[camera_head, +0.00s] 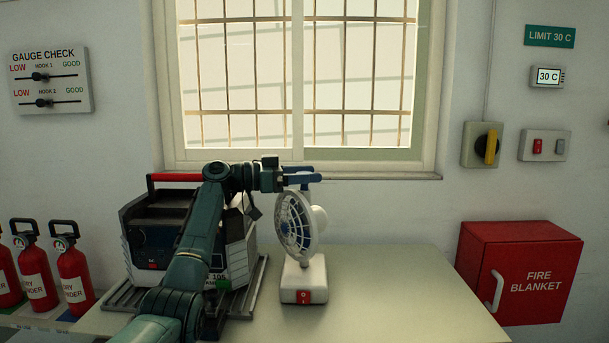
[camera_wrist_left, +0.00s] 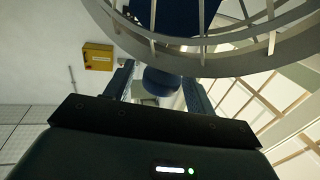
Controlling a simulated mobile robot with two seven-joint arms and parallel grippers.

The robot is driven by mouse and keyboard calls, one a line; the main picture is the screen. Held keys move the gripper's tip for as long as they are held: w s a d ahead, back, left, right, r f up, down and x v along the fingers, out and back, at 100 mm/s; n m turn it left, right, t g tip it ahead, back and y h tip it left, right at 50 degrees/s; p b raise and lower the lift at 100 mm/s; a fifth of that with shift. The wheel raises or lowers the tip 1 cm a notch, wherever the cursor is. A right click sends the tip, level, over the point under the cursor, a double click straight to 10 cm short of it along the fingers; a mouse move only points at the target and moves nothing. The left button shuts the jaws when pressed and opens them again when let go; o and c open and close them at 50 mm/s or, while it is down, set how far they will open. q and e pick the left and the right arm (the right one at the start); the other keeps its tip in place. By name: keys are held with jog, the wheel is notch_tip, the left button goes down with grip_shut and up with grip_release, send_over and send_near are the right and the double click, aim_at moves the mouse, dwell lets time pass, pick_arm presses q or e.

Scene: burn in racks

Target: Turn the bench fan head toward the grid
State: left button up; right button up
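The white bench fan stands on the bench; its round caged head (camera_head: 295,225) faces left and toward me, above a white base (camera_head: 303,280) with a red switch. My left gripper (camera_head: 304,176) is at the top of the fan head, its two blue fingers pointing right. In the left wrist view the fingers are apart, and a round blue knob (camera_wrist_left: 161,82) shows between their tips; I cannot tell whether they touch it. The fan cage (camera_wrist_left: 215,62) fills the top of that view. A barred window grid (camera_head: 300,75) is behind. My right gripper is out of view.
A dark case with a red handle (camera_head: 172,178) sits on a slotted metal tray (camera_head: 262,272) left of the fan, partly behind my left arm. The bench right of the fan (camera_head: 400,285) is clear. A red fire blanket box (camera_head: 530,255) is at the right.

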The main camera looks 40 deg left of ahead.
pick_arm(q)
jog(key=shift+r, duration=0.1)
notch_tip(320, 180, up, 10)
jog(key=shift+f+p, duration=0.1)
jog(key=shift+p, duration=0.6)
jog(key=shift+c, duration=0.4)
